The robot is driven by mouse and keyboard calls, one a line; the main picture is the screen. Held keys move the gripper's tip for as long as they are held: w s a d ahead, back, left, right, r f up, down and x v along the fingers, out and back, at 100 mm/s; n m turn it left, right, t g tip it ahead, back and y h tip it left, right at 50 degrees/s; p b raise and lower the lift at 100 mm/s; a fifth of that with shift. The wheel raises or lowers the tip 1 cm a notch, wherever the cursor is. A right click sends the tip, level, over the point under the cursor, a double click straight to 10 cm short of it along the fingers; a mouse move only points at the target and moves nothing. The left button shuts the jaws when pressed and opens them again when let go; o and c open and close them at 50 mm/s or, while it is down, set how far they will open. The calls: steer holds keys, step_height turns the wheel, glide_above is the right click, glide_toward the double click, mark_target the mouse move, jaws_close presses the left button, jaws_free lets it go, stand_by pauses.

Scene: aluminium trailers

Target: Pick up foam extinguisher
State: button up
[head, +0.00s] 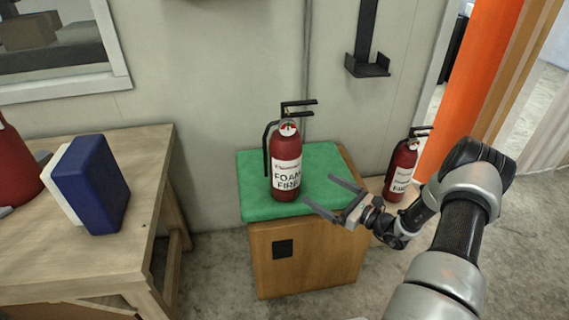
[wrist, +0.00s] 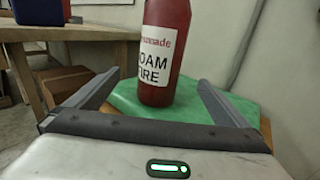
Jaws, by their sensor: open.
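The foam extinguisher (head: 286,168) is a red cylinder with a white "FOAM FIRE" label and black handles. It stands upright on a green cushion (head: 245,190) on top of a wooden cabinet. In the wrist view the foam extinguisher (wrist: 165,60) rises ahead of my gripper, its top cut off by the frame. My gripper (head: 318,193) is open and empty, to the right of the extinguisher in the head view. In the wrist view my gripper (wrist: 155,92) has its fingers spread wide, with the extinguisher's lower body beyond and between them.
A second red extinguisher (head: 402,170) stands at the right, partly behind my arm. A wooden table (head: 105,245) with a blue box (head: 92,185) stands at the left. A black wall bracket (head: 367,66) hangs behind. An orange post (head: 475,75) is at the right.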

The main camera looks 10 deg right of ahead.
mark_target(297, 176)
steer(key=b+x, duration=0.1)
steer(key=x, duration=0.9)
steer(key=shift+a, duration=0.25)
steer(key=x, duration=0.2)
steer(key=b+x, duration=0.1)
steer(key=x, duration=0.3)
steer(key=shift+w+d+r+b, duration=0.15)
steer(key=shift+w+r+b, duration=0.1)
steer(key=shift+r+b, duration=0.1)
